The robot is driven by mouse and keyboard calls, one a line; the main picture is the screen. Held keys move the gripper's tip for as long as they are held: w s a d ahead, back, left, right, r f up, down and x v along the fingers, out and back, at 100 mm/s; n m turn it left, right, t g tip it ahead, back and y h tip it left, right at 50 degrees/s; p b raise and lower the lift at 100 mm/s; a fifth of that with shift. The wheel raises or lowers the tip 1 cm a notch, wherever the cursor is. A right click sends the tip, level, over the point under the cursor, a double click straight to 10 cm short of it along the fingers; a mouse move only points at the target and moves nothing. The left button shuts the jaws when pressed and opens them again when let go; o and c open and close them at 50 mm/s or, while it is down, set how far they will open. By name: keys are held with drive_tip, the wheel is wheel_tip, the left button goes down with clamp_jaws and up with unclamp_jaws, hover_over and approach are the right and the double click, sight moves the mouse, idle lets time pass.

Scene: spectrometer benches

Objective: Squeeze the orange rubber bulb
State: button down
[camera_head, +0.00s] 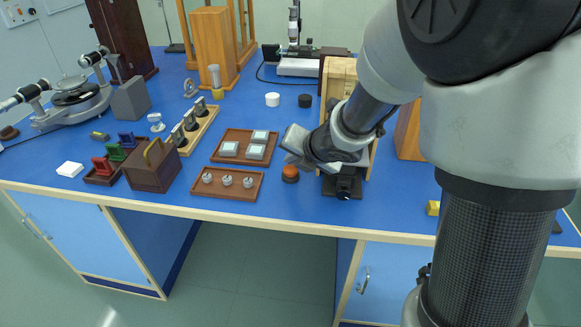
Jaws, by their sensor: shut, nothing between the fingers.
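The orange rubber bulb (290,171) sits upright in a small dark round base on the blue bench, near its front edge. My arm reaches in from the right. My gripper (291,160) is just above and behind the bulb in the head view. Its fingers point down and left and are shut with nothing between them. The bulb's top lies close under the fingertips; I cannot tell whether they touch it.
A wooden tray with several metal knobs (208,193) and a tray of glass-topped squares (227,158) lie left of the bulb. A black device (344,187) stands to the right, before a wooden case (340,70). Bare blue bench (300,205) lies in front.

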sight(293, 170)
drive_tip(key=shift+f+b, duration=0.65)
drive_tip(key=shift+f, duration=0.05)
idle(0.7)
drive_tip(key=shift+r, duration=0.15)
drive_tip(key=shift+r+p, duration=0.9)
wheel_tip(293, 170, up, 5)
drive_tip(key=p, duration=0.5)
drive_tip(key=shift+r, duration=0.1)
drive_tip(key=shift+s, duration=0.1)
idle(0.4)
